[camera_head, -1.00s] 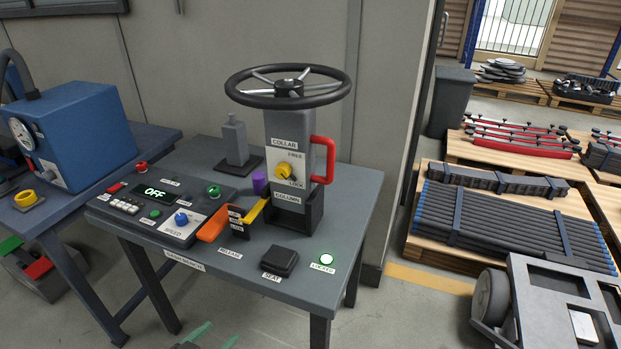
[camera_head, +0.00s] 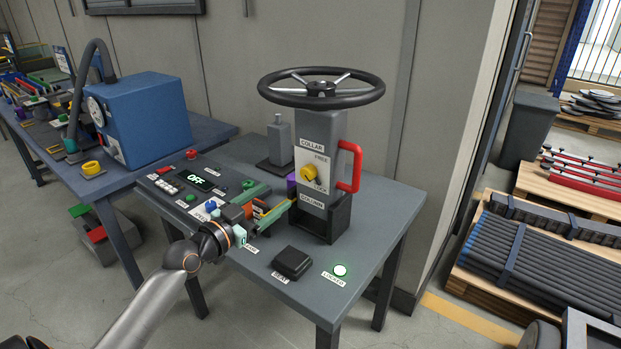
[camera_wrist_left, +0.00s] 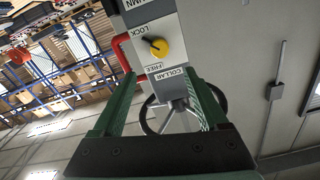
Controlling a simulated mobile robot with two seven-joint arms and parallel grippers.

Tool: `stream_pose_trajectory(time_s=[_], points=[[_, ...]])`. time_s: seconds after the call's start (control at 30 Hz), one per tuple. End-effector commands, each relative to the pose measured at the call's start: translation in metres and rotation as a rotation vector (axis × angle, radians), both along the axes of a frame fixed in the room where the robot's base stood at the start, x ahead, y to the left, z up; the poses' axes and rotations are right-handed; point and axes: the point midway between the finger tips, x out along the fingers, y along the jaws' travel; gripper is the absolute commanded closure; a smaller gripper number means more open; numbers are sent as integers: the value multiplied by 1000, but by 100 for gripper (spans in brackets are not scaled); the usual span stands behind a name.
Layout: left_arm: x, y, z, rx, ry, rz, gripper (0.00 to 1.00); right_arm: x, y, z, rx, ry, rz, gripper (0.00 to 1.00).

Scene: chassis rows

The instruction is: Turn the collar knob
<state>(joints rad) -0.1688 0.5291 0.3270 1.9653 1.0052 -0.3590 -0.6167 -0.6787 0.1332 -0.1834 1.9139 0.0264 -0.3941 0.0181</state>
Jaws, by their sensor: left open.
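The yellow collar knob (camera_head: 311,173) sits on the white face of the grey column (camera_head: 318,207), between the labels FREE above and LOCK below. The knob also shows in the left wrist view (camera_wrist_left: 158,47), where its dark mark appears turned toward LOCK. My left gripper (camera_head: 275,200) is left of the column's lower part, over the bench, its green fingers pointing toward the column. In the left wrist view its fingers (camera_wrist_left: 161,80) are spread apart with nothing between them, and the knob lies beyond the tips. My right gripper is out of view.
A black steering wheel (camera_head: 321,88) tops the column, and a red handle (camera_head: 349,168) juts from its right side. A black SEAT block (camera_head: 292,262) and a lit green LOCKED button (camera_head: 340,270) are on the front bench.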

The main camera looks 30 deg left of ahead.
Motion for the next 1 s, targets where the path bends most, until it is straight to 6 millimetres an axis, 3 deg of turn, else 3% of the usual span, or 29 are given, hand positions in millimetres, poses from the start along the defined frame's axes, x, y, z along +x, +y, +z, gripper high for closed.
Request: stream_pose_trajectory(time_s=[0.6,0.8,1.0], points=[[92,-8,0,-3,1,0,24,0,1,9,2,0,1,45],[111,-9,-1,-3,2,0,24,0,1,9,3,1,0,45],[118,-10,-1,0,3,0,24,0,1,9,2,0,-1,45]])
